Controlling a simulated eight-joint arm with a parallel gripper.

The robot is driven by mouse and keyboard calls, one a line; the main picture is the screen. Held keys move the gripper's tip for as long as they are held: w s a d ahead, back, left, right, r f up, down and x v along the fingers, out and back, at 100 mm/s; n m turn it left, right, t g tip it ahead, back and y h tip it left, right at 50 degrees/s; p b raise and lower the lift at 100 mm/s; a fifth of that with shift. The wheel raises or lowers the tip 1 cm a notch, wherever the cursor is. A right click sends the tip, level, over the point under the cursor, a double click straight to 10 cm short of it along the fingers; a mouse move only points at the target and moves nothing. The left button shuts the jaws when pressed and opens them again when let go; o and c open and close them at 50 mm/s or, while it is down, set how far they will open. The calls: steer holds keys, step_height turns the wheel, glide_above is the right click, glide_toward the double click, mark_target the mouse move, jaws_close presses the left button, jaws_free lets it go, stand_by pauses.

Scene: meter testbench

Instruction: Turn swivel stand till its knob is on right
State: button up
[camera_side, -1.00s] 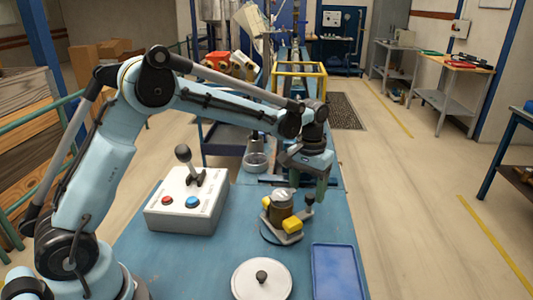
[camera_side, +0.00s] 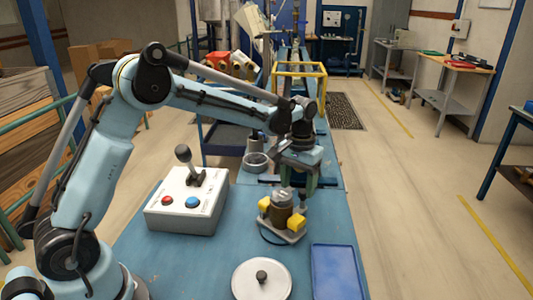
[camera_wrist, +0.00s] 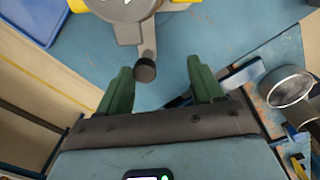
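The swivel stand has a grey base (camera_side: 284,236), yellow blocks (camera_side: 296,222) and a brown cylinder in its middle. Its dark knob (camera_side: 302,197) is on the far right side of the stand, partly behind my gripper's fingers in the side view. My gripper (camera_side: 300,189) points down at the knob. In the wrist view my gripper (camera_wrist: 162,74) has its green fingers apart. The knob (camera_wrist: 145,70) is between the fingertips, closer to the left finger; I cannot tell whether they touch. The stand's arm (camera_wrist: 146,42) leads from the knob to the base.
A white control box (camera_side: 186,207) with a lever and red and blue buttons stands left. A white round lid (camera_side: 262,281) and a blue tray (camera_side: 336,272) lie in front. A grey cup (camera_side: 256,162) stands behind. Bare blue table lies between box and stand.

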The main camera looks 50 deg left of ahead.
steer(key=shift+s+a, duration=0.1)
steer(key=shift+a, duration=0.15)
steer(key=shift+s+a, duration=0.2)
steer(key=shift+a, duration=0.35)
steer(key=shift+s+a, duration=0.35)
steer(key=shift+a, duration=0.2)
steer(key=o, duration=0.4)
steer(key=shift+o, duration=0.2)
